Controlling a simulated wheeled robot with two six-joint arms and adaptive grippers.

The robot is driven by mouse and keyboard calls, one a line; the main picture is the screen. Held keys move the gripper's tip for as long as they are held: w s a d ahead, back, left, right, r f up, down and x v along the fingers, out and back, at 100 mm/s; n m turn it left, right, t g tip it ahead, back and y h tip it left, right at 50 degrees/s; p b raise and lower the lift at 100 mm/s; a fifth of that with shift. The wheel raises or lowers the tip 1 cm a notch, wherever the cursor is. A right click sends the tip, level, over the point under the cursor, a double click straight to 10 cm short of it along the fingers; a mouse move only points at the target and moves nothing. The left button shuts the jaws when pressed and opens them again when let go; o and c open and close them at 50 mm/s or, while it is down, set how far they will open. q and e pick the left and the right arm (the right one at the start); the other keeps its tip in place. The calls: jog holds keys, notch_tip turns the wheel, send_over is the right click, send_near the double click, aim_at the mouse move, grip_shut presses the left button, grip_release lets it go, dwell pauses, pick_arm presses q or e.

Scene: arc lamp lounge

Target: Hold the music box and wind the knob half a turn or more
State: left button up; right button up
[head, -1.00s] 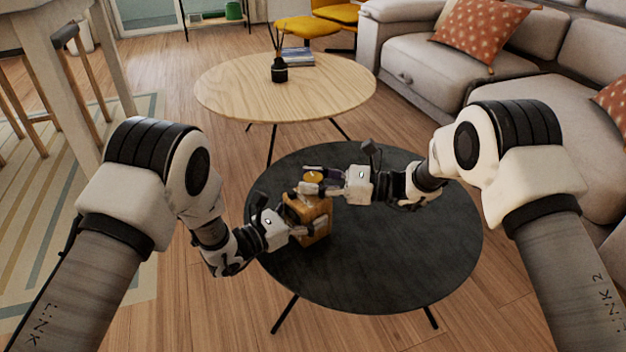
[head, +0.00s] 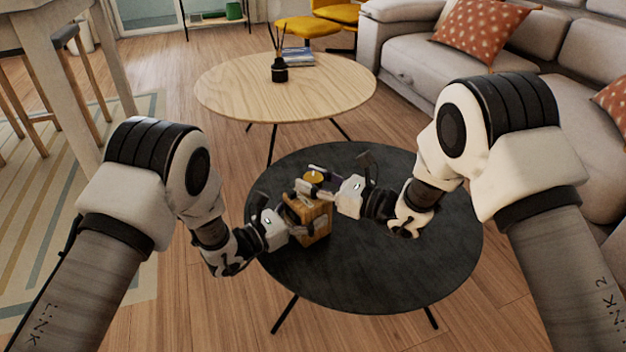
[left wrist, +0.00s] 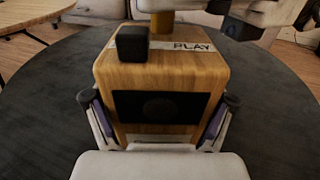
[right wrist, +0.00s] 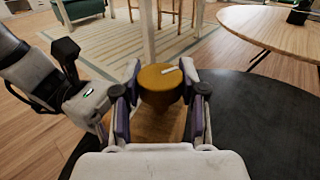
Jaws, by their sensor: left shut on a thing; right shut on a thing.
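The wooden music box (head: 318,222) stands on the black round table (head: 400,270). In the left wrist view the box (left wrist: 185,72) shows a dark front panel, a black block on top and a "PLAY" label. My left gripper (head: 300,228) is shut on the box's sides; its fingers (left wrist: 160,122) show at both sides. The golden knob (head: 313,176) sits on top of the box. In the right wrist view the knob (right wrist: 160,84) has a pale mark on its top. My right gripper (right wrist: 160,105) is shut on the knob, one finger on each side.
A grey sofa (head: 410,60) is at the right. The black table is bare around the box.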

jog(key=shift+a+m+t+h, duration=0.1)
jog(key=shift+m+t+h, duration=1.05)
jog(key=shift+t, duration=0.35)
jog(key=shift+m, duration=0.25)
jog(key=o, duration=1.2)
jog(key=shift+c, duration=0.2)
jog(key=v, duration=1.2)
jog(key=shift+s, duration=0.15)
